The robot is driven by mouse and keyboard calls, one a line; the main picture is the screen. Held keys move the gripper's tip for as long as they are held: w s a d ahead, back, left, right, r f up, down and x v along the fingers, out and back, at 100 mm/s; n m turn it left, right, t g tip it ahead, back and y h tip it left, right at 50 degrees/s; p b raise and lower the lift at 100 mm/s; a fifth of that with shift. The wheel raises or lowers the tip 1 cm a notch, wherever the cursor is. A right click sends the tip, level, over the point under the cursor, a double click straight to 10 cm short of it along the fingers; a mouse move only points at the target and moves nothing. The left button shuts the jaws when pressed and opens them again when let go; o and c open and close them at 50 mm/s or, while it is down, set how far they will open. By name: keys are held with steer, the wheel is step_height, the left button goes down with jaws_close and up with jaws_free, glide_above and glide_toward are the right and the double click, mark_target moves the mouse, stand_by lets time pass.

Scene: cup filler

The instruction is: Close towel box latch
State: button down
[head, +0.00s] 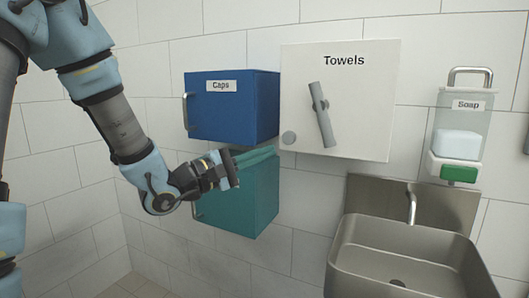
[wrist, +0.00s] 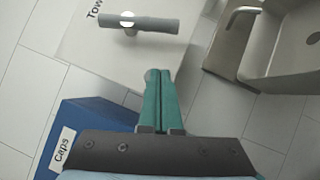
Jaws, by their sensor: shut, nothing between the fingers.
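The white towel box (head: 362,110) labelled "Towels" is on the wall at the centre right of the head view, its front door flush. Its grey latch (head: 322,116) is a long bar on a pivot, steeply tilted, with its top leaning left. The latch also shows at the top of the wrist view (wrist: 155,24). My gripper (head: 272,151), with teal fingers, is shut and empty.
A blue "Caps" box (head: 232,110) with a side handle is left of the towel box. A teal box (head: 240,205) is below it, behind my gripper. A steel sink (head: 400,250) with a tap is at lower right, under a soap dispenser (head: 460,140).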

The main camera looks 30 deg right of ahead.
mark_target(322, 114)
steer(key=d, duration=0.3)
steer(key=d+r+p, duration=0.1)
steer(key=d, duration=0.3)
steer(key=shift+d+r, duration=0.1)
steer(key=shift+r, duration=0.1)
steer(key=s+d, duration=0.1)
steer(key=s+d+r+p, duration=0.1)
steer(key=d, duration=0.1)
steer(key=shift+s+d+p, duration=0.1)
steer(key=shift+s+p, duration=0.2)
steer(key=shift+s, duration=0.05)
steer(key=shift+d, duration=0.15)
